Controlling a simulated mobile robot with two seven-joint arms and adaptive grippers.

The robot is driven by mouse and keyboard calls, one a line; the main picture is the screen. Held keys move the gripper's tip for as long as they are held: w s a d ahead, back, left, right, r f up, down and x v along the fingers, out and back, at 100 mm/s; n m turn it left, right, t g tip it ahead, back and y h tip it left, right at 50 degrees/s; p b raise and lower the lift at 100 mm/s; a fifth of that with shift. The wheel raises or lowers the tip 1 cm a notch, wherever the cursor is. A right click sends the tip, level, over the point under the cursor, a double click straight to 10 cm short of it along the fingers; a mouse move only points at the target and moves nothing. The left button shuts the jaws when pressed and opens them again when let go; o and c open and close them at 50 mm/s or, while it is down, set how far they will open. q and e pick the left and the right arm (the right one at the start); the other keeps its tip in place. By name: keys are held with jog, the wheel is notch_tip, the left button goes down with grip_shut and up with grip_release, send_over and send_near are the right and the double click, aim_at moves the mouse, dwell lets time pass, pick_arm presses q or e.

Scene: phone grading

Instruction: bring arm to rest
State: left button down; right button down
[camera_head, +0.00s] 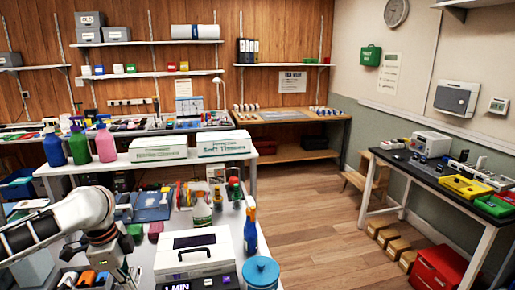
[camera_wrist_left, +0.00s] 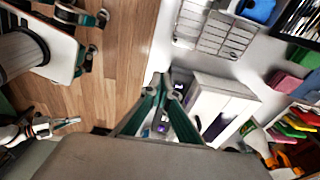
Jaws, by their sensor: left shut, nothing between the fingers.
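My left arm comes in from the left in the head view and bends down over the near table (camera_head: 150,245). Its gripper is largely hidden there by the arm and table clutter. In the left wrist view the left gripper (camera_wrist_left: 166,84) is shut with nothing between its fingers. It points down over the table edge, beside the white box with a dark slot (camera_wrist_left: 222,100), which also shows in the head view (camera_head: 195,252). What looks like my right gripper (camera_wrist_left: 62,123) is small at the lower left of the wrist view, clear of the table; its opening is unclear.
A blue spray bottle (camera_head: 251,232) and a blue-lidded round container (camera_head: 261,272) stand at the table's right side. Two white tissue boxes, one nearer the right (camera_head: 224,144), and several pump bottles stand behind. Wooden floor (camera_head: 320,220) is free to the right.

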pick_arm(q)
jog(key=s+d+f+n+t+h, duration=0.3)
jog(key=d+f+n+t+h, duration=0.2)
jog(key=d+f, duration=1.5)
jog(key=s+a+f+n+t+y, duration=0.2)
jog(key=s+f, duration=0.1)
jog(key=s, duration=0.4)
jog(key=s+a+f+n+t+y, duration=0.2)
jog(key=s+a+f+n, duration=0.1)
jog(key=s, duration=0.5)
jog(key=shift+s+a+f+t, duration=0.15)
jog(key=shift+f+t, duration=0.15)
jog(key=shift+f, duration=0.15)
